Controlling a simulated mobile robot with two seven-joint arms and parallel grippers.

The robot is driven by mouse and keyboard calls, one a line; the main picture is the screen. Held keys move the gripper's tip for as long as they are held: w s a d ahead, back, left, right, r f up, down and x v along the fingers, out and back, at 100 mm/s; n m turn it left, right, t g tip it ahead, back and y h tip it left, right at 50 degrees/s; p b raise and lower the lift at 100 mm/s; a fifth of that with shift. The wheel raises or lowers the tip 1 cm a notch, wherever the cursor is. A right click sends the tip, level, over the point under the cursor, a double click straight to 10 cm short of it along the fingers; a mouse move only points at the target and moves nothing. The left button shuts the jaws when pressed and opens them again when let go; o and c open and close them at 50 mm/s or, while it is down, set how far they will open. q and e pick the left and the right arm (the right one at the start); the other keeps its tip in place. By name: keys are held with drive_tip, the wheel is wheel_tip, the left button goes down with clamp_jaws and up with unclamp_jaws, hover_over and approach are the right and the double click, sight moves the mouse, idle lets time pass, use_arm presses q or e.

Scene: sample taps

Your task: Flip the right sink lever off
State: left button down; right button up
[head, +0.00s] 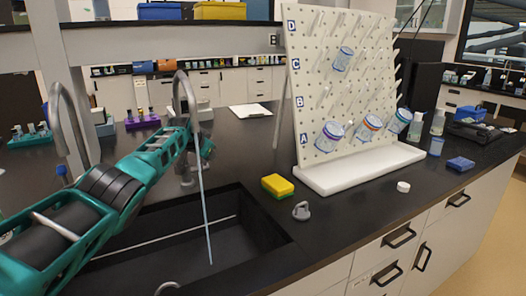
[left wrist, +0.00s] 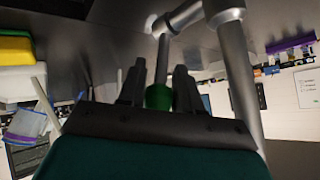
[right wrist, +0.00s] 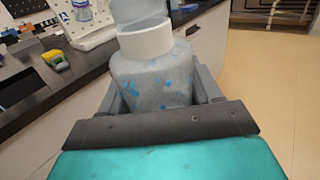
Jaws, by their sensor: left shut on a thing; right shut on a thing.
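The right sink tap (head: 184,92) is a grey gooseneck, and a thin pale-blue stream (head: 205,210) runs from its spout into the black sink (head: 140,262). My left arm reaches across to this tap, and its gripper is largely hidden there in the head view. In the left wrist view, my left gripper (left wrist: 159,70) is shut on a green-tipped lever (left wrist: 158,97), between the two dark fingers and beside the grey tap pipe (left wrist: 236,75). My right gripper (right wrist: 158,92) is shut on a cloudy, blue-speckled bottle (right wrist: 152,75) with a white neck.
A second gooseneck tap (head: 75,112) stands at left, with a blue part at its base. A yellow-green sponge (head: 277,186) and a white pegboard rack (head: 335,75) holding several jars stand right of the sink.

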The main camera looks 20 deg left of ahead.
use_arm(q)
drive_tip(key=c, duration=0.9)
unclamp_jaws()
drive_tip(key=shift+s+r, duration=0.1)
use_arm(e)
drive_tip(key=shift+r, duration=0.2)
use_arm(q)
drive_tip(key=shift+s+r+p, duration=0.3)
drive_tip(key=shift+r+p, duration=0.05)
drive_tip(key=shift+p, duration=0.3)
use_arm(e)
drive_tip(key=shift+r, duration=0.45)
use_arm(q)
drive_tip(key=shift+s+d+r+p, duration=0.2)
drive_tip(key=shift+s+r+p, duration=0.2)
drive_tip(key=shift+s+p, duration=0.05)
use_arm(e)
drive_tip(key=shift+r, duration=0.45)
use_arm(q)
drive_tip(key=shift+v, duration=2.55)
use_arm(e)
drive_tip(key=shift+r, duration=0.25)
use_arm(q)
drive_tip(key=shift+d, duration=0.1)
drive_tip(key=shift+c, duration=0.2)
